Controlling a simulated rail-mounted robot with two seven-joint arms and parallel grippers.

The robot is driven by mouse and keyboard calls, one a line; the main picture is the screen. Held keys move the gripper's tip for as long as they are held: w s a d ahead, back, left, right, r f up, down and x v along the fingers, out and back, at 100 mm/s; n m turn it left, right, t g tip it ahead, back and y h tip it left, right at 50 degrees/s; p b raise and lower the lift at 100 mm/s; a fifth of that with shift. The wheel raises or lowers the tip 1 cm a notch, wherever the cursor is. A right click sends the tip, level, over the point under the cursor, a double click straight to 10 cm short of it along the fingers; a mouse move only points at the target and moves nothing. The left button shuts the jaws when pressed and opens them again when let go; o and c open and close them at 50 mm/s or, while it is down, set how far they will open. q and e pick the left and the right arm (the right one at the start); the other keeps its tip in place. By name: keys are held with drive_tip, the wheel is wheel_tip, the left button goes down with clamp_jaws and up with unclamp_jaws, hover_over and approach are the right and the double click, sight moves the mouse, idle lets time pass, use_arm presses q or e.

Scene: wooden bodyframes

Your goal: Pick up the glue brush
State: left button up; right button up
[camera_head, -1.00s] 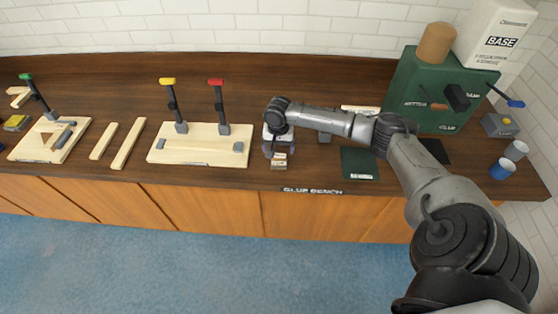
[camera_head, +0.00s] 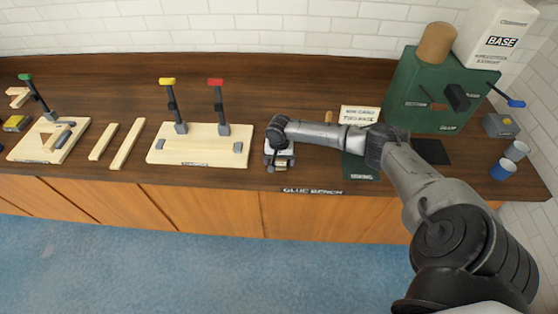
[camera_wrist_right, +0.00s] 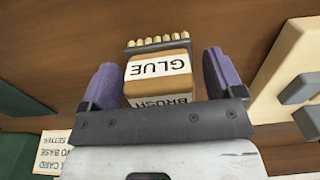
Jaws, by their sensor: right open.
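The glue brush (camera_wrist_right: 158,68) shows in the right wrist view. It is a wood-coloured block with white labels reading GLUE and BRUSH and a row of pale bristle tips at its far end. My right gripper (camera_wrist_right: 159,80) is open, with one purple finger on each side of the brush. Gaps show between the fingers and the brush. In the head view my right gripper (camera_head: 279,162) points down at the bench front, and the brush is mostly hidden beneath it. My left gripper is not in view.
A clamp board (camera_head: 198,156) with red and yellow handled clamps stands left of the gripper. Right of it are a dark green mat (camera_head: 360,170) and a card sign (camera_head: 358,114).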

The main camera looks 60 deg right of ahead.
drive_tip(key=shift+c, duration=0.3)
drive_tip(key=c, duration=1)
drive_tip(key=shift+o, duration=0.2)
drive_tip(key=shift+r, duration=0.1)
drive_tip(key=shift+r, duration=0.6)
wheel_tip(320, 180, up, 3)
drive_tip(key=shift+f, duration=0.1)
drive_tip(key=s+d+r+p, duration=0.1)
drive_tip(key=s+r, duration=0.5)
drive_tip(key=s, duration=0.5)
drive_tip(key=shift+s+d+r+p, duration=0.25)
drive_tip(key=shift+d+r+p, duration=0.05)
drive_tip(key=shift+r+p, duration=0.1)
